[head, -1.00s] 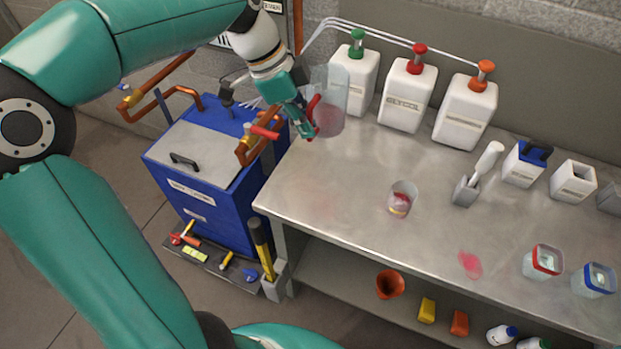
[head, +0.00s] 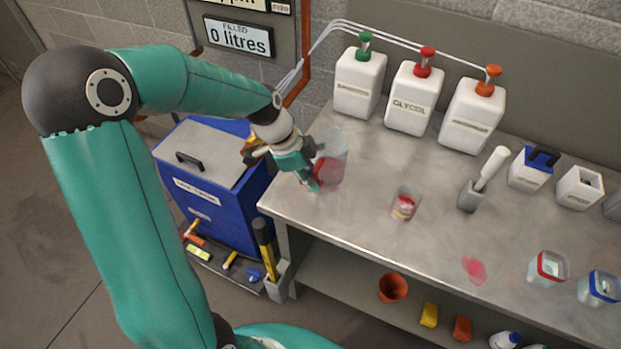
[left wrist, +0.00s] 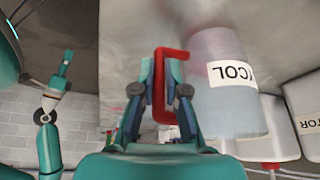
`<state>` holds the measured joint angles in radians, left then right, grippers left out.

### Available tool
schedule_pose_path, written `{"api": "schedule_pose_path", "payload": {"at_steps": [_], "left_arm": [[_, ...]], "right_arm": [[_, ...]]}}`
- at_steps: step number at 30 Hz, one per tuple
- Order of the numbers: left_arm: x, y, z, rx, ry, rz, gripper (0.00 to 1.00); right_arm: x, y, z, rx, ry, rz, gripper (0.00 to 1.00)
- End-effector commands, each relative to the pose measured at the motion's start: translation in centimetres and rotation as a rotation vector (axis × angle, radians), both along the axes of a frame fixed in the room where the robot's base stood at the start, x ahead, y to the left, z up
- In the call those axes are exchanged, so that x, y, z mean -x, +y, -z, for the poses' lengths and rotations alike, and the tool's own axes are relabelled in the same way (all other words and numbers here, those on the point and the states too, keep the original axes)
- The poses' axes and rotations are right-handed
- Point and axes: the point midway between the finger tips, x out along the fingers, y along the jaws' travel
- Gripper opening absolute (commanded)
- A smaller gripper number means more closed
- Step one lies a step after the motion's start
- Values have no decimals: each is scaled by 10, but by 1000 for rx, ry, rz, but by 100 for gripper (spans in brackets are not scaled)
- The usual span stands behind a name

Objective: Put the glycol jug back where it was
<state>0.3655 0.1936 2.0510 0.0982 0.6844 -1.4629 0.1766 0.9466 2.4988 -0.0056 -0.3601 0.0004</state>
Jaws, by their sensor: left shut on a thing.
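The glycol jug (head: 333,153) is a clear jug with pink liquid low in it and a red handle. It is upright at the left end of the steel bench (head: 350,222). I cannot tell whether its base touches the bench. My left gripper (head: 314,184) is shut on its red handle. In the left wrist view the handle (left wrist: 161,62) sits between the fingers of the left gripper (left wrist: 160,85), and the jug (left wrist: 228,95) shows a partly hidden label ending in "COL". My right gripper (left wrist: 66,62) shows small at the left there; its jaws are unclear.
White containers, including the red-capped GLYCOL one (head: 413,98), stand behind the jug. A small beaker (head: 405,204) with red contents is to its right. A pink spill (head: 474,270) lies farther right. A blue cabinet (head: 215,190) stands left of the bench.

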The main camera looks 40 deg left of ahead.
Motion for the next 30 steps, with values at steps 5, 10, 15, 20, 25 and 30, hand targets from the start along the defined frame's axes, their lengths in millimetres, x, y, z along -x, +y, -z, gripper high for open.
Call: {"api": "schedule_pose_path", "payload": {"at_steps": [5,10,15,20,25,30], "left_arm": [[0,0,5,0,-2,-1,0],[0,0,5,0,-2,0,0],[0,0,6,0,0,1,31],[0,0,6,0,0,1,38],[0,-1,5,0,0,1,38],[0,2,-3,-1,-3,0,38]], "right_arm": [[0,0,0,0,0,0,40],[0,0,0,0,0,0,40],[0,0,1,0,0,0,40],[0,0,1,0,0,0,40],[0,0,0,0,0,0,40],[0,0,0,0,0,0,40]]}}
